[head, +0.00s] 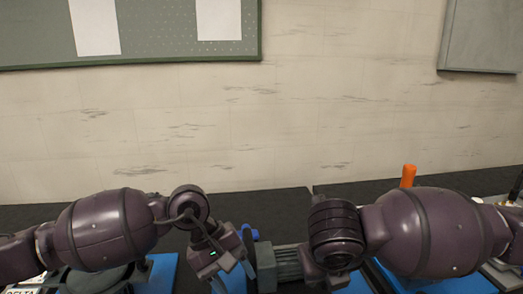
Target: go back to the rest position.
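My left arm comes in from the left, and its gripper (217,262) points down near the bottom middle of the head view. My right arm comes in from the right, and its gripper (338,283) is cut by the bottom edge. The fingertips of both are too hidden or out of frame to show whether they are open or hold anything. A grey ribbed motor-like block (275,268) lies between the two grippers, partly covered by them. A small blue part (255,235) shows just behind it.
Blue mats (162,275) lie on the dark bench (270,205) under both arms. An orange upright handle (408,175) stands behind my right arm. A wall with a green pegboard (160,40) and a grey cabinet (482,38) is behind.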

